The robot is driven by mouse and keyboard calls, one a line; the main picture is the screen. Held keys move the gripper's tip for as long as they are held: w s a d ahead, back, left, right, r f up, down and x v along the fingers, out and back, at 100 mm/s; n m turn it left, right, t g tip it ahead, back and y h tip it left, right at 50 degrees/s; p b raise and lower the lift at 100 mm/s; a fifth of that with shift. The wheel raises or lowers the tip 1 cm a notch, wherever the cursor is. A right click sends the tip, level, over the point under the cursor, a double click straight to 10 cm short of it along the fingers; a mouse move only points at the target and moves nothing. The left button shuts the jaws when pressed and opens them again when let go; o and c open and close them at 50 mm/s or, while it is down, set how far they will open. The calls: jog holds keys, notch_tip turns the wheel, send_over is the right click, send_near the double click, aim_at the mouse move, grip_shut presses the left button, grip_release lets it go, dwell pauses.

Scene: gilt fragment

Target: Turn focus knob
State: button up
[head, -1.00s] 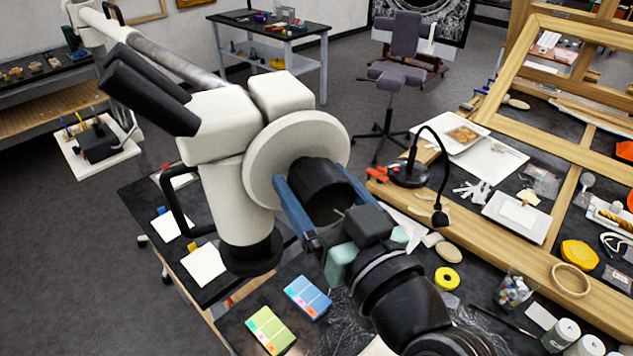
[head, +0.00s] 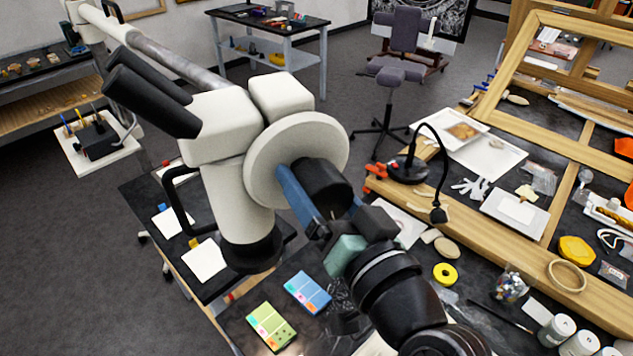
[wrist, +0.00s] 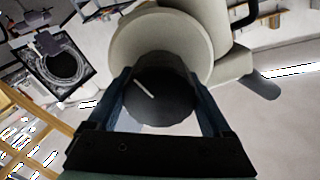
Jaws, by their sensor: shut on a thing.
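The microscope (head: 232,120) is cream-white with black eyepieces and stands in the centre left of the head view. Its focus knob is a black cylinder (head: 326,185) on the round cream disc (head: 268,160); in the wrist view the knob (wrist: 160,95) carries a pale line slanting from upper left to lower right. My gripper (head: 318,190) has blue fingers on either side of the knob and is shut on it. In the wrist view the fingers (wrist: 162,100) flank the knob left and right. The far finger is partly hidden by the knob in the head view.
A gooseneck lamp (head: 408,170) stands right of my gripper, close to the wooden frame (head: 470,225). Green and blue cards (head: 271,326) and a yellow tape roll (head: 446,273) lie on the dark bench below. A stool (head: 389,90) stands behind on open floor.

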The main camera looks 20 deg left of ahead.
jog(key=o, duration=1.2)
jog(key=shift+c, duration=0.2)
jog(key=shift+s+d+f+b, duration=0.1)
jog(key=shift+s+d+b, duration=0.2)
jog(key=shift+d, duration=0.2)
jog(key=b+v, duration=0.4)
jog(key=v, duration=0.8)
jog(key=shift+r+b, duration=0.2)
jog(key=shift+b, duration=0.15)
